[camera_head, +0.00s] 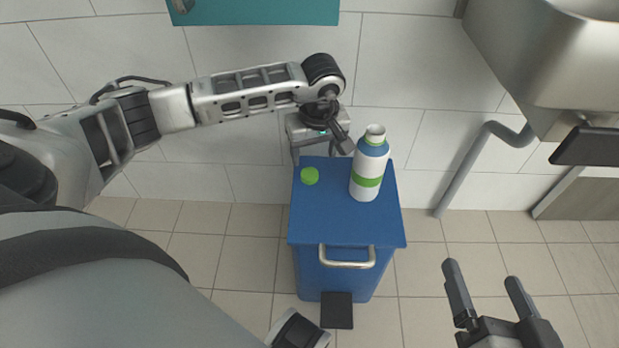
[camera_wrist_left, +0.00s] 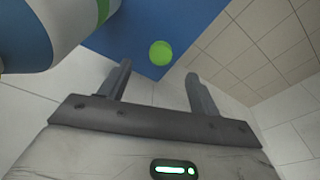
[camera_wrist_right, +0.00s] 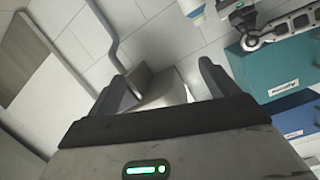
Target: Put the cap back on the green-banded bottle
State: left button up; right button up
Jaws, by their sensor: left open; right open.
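The green-banded bottle (camera_head: 367,168) is white with a blue shoulder and stands uncapped on the blue bin's lid; part of it shows at the upper left of the left wrist view (camera_wrist_left: 62,28). The green cap (camera_head: 310,176) lies on the lid to the left of the bottle. It also shows in the left wrist view (camera_wrist_left: 161,53), beyond the gap between the fingertips. My left gripper (camera_wrist_left: 158,80) is open and empty, at the far edge of the lid behind the cap; the arm partly hides it in the head view. My right gripper (camera_head: 482,270) is open and empty over the floor at the right.
The blue bin (camera_head: 345,228) has a metal handle (camera_head: 347,262) on its front and a black pedal. A steel sink (camera_head: 560,60) with a grey pipe (camera_head: 463,170) is at the upper right. A teal cabinet (camera_head: 260,10) hangs at the top. The lid's front part is clear.

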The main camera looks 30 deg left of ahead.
aim_at(313, 179)
pick_arm(q)
notch_tip(313, 179, down, 3)
jog(key=shift+w+a+r+b, duration=0.1)
jog(key=shift+a+r+b, duration=0.05)
jog(key=shift+b, duration=0.15)
pick_arm(e)
jog(key=shift+a+r+t, duration=0.15)
jog(key=shift+r+t, duration=0.15)
jog(key=shift+r, duration=0.05)
